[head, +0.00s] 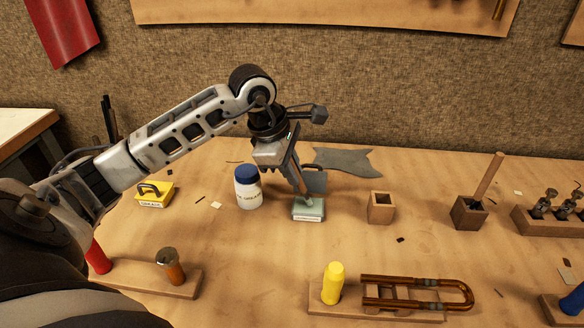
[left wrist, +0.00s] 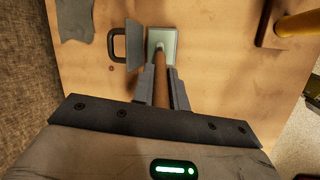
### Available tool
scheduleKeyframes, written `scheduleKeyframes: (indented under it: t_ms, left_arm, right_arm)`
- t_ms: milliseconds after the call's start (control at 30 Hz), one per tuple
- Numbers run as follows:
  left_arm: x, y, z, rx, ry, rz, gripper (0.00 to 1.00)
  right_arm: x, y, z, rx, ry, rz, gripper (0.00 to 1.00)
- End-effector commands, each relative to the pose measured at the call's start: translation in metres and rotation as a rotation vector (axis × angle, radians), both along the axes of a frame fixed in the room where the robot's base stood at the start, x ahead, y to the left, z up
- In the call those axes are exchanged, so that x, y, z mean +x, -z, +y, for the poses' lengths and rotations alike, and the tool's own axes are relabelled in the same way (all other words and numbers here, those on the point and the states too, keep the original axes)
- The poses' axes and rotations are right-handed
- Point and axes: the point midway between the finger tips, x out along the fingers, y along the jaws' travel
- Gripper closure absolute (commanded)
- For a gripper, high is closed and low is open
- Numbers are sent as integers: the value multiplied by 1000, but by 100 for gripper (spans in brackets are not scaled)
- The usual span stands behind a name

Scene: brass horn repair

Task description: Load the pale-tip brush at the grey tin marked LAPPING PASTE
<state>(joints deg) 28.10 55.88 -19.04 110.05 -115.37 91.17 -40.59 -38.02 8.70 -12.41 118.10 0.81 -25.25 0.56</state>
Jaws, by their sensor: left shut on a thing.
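The grey-green tin (head: 308,212) stands open on the bench, a small white label on its front; the lettering is too small to read. Its grey lid (head: 316,181) with a dark loop handle stands tilted up behind it. My left gripper (head: 297,170) is above the tin, shut on a brush with a brown wooden handle (left wrist: 161,85). The brush points down, and its lower end meets the tin's opening, also in the left wrist view (left wrist: 154,35). The bristle tip is hidden or too small to tell its colour. My right gripper is not in view.
A white bottle with a blue cap (head: 248,188) stands close left of the tin, with a yellow tin (head: 154,194) farther left. A wooden cup (head: 381,208) and a dark holder with a stick (head: 468,213) are right. A brass slide (head: 415,290) lies in front.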

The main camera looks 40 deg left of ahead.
Motion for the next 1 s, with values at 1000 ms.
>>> scheduleKeyframes:
  t_ms: [1000]
  left_arm:
    - [0, -66, 0, 0, 0, 2, 100]
  right_arm:
    - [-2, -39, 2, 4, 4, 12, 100]
